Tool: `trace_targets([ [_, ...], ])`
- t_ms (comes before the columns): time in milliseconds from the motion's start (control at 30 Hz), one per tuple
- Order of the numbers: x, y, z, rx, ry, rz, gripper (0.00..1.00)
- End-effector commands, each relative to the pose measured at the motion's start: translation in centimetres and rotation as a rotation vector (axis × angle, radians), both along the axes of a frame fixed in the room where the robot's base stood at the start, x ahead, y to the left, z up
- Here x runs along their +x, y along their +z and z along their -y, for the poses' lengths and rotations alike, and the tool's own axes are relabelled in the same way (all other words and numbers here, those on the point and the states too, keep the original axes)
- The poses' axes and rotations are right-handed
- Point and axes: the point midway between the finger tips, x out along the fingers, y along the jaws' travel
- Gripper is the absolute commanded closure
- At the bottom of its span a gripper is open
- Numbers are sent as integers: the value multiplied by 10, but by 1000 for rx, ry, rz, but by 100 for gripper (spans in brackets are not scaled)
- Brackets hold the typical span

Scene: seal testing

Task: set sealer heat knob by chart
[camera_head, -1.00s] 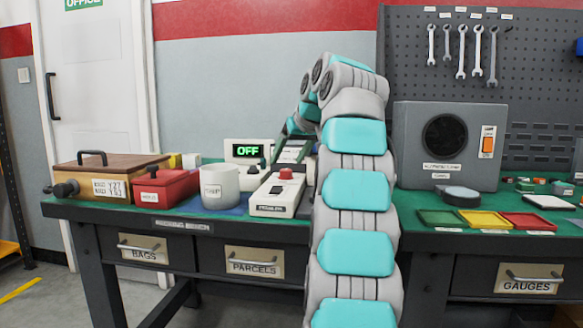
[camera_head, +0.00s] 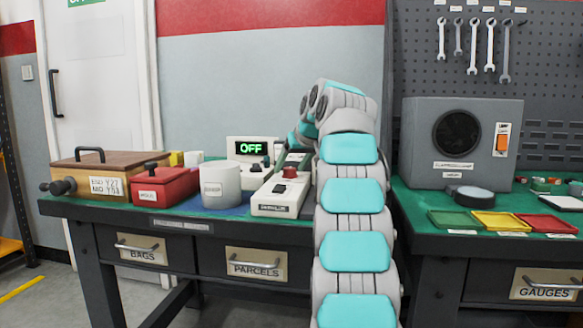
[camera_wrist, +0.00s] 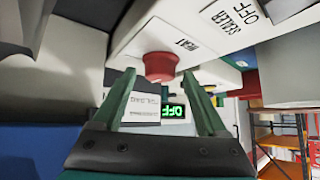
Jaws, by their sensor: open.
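The sealer is a pale box (camera_head: 275,207) on the bench with a red knob (camera_head: 290,172) on top. In the wrist view, the red knob (camera_wrist: 160,66) sits beside a HEAT label, near a SEALER OFF label (camera_wrist: 240,17). My gripper (camera_wrist: 159,78) is open, with its green fingers on either side of the knob. I cannot tell whether they touch it. In the head view my arm partly hides the gripper. A display (camera_head: 249,148) reads OFF in green. A white sheet with small text (camera_wrist: 145,107) shows between the fingers, unreadable; I cannot identify the chart.
A white cup-shaped container (camera_head: 220,187), a red box (camera_head: 164,186) and a wooden box (camera_head: 115,173) stand left of the sealer. A grey machine (camera_head: 461,140) and coloured trays (camera_head: 497,221) are at right. The bench's front edge is close.

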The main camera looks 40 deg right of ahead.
Motion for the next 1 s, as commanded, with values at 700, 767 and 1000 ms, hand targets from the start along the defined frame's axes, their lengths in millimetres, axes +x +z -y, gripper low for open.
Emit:
trace_targets([
  [700,0,0,0,1,1,-1,84],
  [767,0,0,0,1,1,-1,91],
  [1000,0,0,0,2,0,-2,100],
])
